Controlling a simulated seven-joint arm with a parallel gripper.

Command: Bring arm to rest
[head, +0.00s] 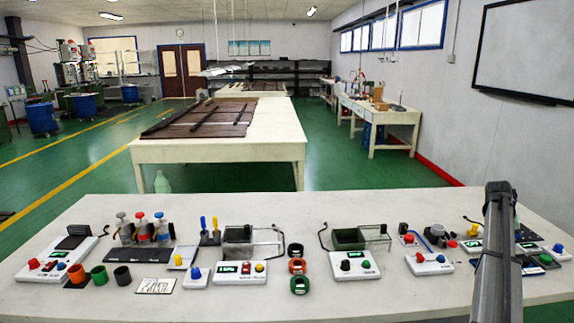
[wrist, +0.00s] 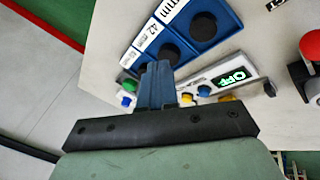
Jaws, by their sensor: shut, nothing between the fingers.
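My gripper (wrist: 158,85) shows in the wrist view with its fingers together and nothing between them. Its fingertips are over the white work table (wrist: 100,72), close to a blue tray (wrist: 218,15) with round black discs and millimetre labels. In the head view my arm (head: 498,250) rises at the right over the white table (head: 310,225). I cannot make out the gripper's fingers there.
A panel with a green OFF display (wrist: 234,77) and coloured knobs lies beside the fingers. A red knob (wrist: 311,45) stands at the right edge. Several control boxes, such as one with a green bin (head: 348,238), fill the table.

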